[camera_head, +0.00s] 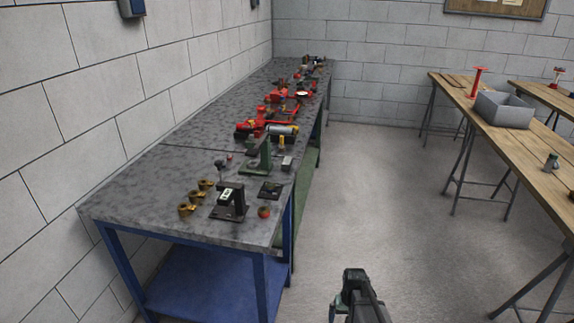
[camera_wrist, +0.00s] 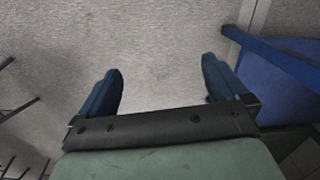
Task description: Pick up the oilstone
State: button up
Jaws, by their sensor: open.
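I cannot tell for certain which thing is the oilstone. A small grey block (camera_head: 287,163) and a flat dark piece (camera_head: 270,189) lie near the right edge of the long grey workbench (camera_head: 150,195), and either is too small to identify. My gripper (camera_head: 355,290) is low at the bottom of the head view, over the floor and to the right of the bench. In the wrist view my gripper (camera_wrist: 162,68) is open, its two blue fingers wide apart with only bare floor between them.
Brass fittings (camera_head: 196,197), a black device (camera_head: 229,203), a small round red-brown thing (camera_head: 264,212), a green stand (camera_head: 259,158) and red pump parts (camera_head: 280,97) crowd the bench. The blue bench frame (camera_wrist: 290,65) shows right of my fingers. A grey bin (camera_head: 503,110) stands on a wooden table.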

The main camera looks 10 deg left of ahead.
jog(key=w+a+r+m+t+y, duration=0.1)
jog(key=w+a+r+m, duration=0.2)
jog(key=w+a+r, duration=0.95)
jog(key=w+a+r+m+t+y, duration=0.15)
jog(key=w+a+r+m, duration=0.3)
jog(key=w+r, duration=1.5)
jog(key=w+a+r+m+y, duration=0.25)
jog(key=w+a+r, duration=0.65)
jog(key=w+r, duration=0.7)
jog(key=m+g, duration=0.2)
jog(key=m, duration=0.8)
send_over(287, 160)
jog(key=d, duration=0.2)
jog(key=shift+h, duration=0.3)
notch_tip(287, 160, down, 8)
jog(key=shift+s+a+f, duration=0.1)
jog(key=shift+d+x, duration=0.2)
jog(key=shift+x, duration=1.15)
jog(key=shift+d+x, duration=0.2)
jog(key=shift+x, duration=1.2)
jog(key=shift+f, duration=0.1)
